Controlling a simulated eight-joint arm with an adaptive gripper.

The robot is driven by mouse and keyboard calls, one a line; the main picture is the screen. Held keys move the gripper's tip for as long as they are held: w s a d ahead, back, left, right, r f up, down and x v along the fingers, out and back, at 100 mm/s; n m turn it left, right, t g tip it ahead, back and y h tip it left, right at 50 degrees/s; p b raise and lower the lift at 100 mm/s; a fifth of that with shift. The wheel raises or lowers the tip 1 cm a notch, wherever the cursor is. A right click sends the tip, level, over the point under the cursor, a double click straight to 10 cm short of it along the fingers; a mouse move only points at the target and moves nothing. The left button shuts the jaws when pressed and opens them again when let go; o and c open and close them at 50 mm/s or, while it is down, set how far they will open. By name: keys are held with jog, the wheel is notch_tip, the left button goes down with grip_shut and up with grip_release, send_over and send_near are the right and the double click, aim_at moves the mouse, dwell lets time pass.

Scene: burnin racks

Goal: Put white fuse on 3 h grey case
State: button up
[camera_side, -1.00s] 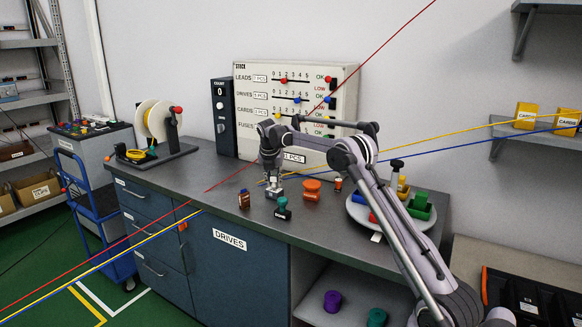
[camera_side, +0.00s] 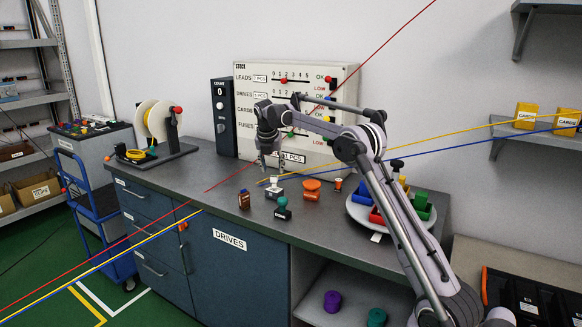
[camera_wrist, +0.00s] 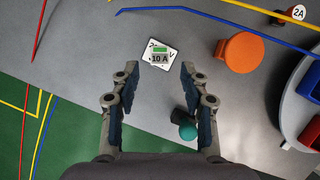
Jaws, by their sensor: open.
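A small white piece (camera_side: 274,188) stands on the worktop below my gripper. In the wrist view its top (camera_wrist: 160,52) reads "10 A" with a green mark, over a wider white face with a partly covered "2" and "V". I take it for the white fuse; whether it is one part or rests on another I cannot tell. My gripper (camera_side: 268,164) is open and empty above it. In the wrist view the fingers (camera_wrist: 158,72) are spread wide, with the piece just beyond their tips. I cannot make out a grey case marked 3 h.
An orange knob-shaped piece (camera_side: 312,190), a teal-and-black piece (camera_side: 282,210) and a brown piece (camera_side: 244,199) stand close by. A round tray (camera_side: 360,211) with coloured blocks is at right. The stock board (camera_side: 294,75) stands behind. Red, yellow and blue lines cross the view.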

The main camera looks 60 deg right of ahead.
jog(key=s+a+r+m+t, duration=0.1)
jog(key=s+a+r+m, duration=0.25)
jog(key=a+r, duration=0.6)
jog(key=s+a+m+t+y, duration=0.2)
jog(key=s+a+m, duration=0.5)
jog(key=a, duration=0.5)
jog(key=s+a+f+m+t+y, duration=0.1)
jog(key=s+a+f+m, duration=0.5)
jog(key=s, duration=0.3)
jog(key=s+a+f+m+t+y, duration=0.1)
jog(key=s+a+f+m, duration=0.5)
jog(key=s+a, duration=0.2)
jog(key=shift+s+a, duration=0.3)
jog(key=shift+s, duration=0.1)
